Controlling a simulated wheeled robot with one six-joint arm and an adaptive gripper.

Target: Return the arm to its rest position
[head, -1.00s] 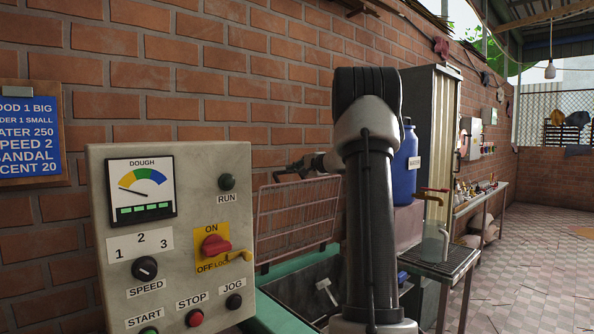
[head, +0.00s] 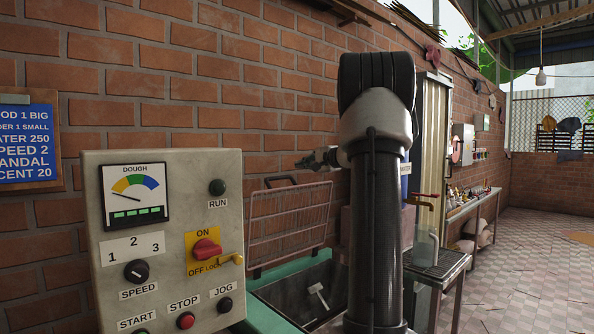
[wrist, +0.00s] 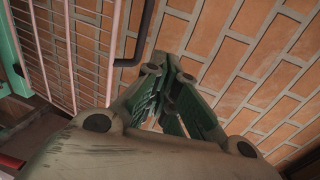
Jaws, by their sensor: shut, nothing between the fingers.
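My arm rises upright right of the middle in the head view, with its dark elbow at the top. My gripper (head: 306,160) sticks out to the left from behind the arm, in front of the brick wall and just above the wire guard. In the wrist view my gripper (wrist: 166,70) has its green-padded fingers drawn together at the tips. Nothing is held between them, and brick wall lies beyond. Much of my forearm and wrist is hidden behind the upright link.
A control panel (head: 167,240) with dial, knobs and red switch stands at the left front. The raised wire guard (head: 290,222) is over a green-edged trough (head: 300,290). A metal table (head: 441,266) and blue container (head: 406,178) are right of my arm.

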